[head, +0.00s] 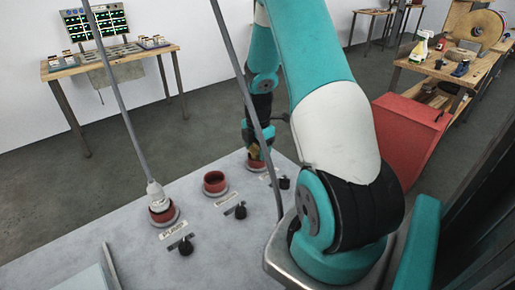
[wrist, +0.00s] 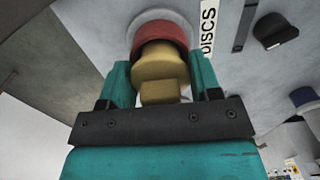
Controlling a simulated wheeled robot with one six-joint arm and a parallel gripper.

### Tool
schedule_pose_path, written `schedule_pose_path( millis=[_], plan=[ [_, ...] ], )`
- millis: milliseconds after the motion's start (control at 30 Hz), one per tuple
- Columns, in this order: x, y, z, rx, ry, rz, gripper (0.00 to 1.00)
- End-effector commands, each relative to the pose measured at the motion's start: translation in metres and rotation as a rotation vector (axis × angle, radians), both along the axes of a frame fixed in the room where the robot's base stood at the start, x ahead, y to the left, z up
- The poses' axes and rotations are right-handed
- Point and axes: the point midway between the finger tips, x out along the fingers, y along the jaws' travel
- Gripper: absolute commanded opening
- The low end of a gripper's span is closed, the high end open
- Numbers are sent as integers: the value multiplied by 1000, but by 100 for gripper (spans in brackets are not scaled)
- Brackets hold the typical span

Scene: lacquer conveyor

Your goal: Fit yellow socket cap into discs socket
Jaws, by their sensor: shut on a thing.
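The yellow socket cap (wrist: 160,68) is between the teal fingers of my gripper (wrist: 161,78), which is shut on it. In the wrist view the cap lines up with the red discs socket (wrist: 160,34), beside the label reading DISCS. The cap's far end meets or overlaps the socket's mouth; I cannot tell how deep it sits. In the head view my gripper (head: 254,146) points down at the far end of the grey panel, with a bit of the yellow cap (head: 254,153) showing just above the red discs socket (head: 256,164). My arm partly hides this spot.
On the grey panel (head: 110,225), an open red socket (head: 215,183) stands in the middle, and a nearer red socket (head: 162,214) holds a grey cable plug (head: 155,195). Black knobs (head: 186,246) sit beside the sockets. Two grey cables rise across the view.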

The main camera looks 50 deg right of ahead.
Motion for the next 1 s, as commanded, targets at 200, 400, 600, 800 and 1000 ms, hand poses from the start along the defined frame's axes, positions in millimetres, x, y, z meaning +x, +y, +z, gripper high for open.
schedule_pose_path(
  millis=[200, 400, 600, 800, 1000],
  plan=[
    [0, 0, -3, 0, 0, 0, 78],
    [0, 0, -3, 0, 0, 0, 87],
    [1, 0, 2, -2, -3, 0, 87],
    [1, -1, 36, -5, -6, 0, 87],
    [1, -1, 88, -5, -7, 0, 87]
  ],
)
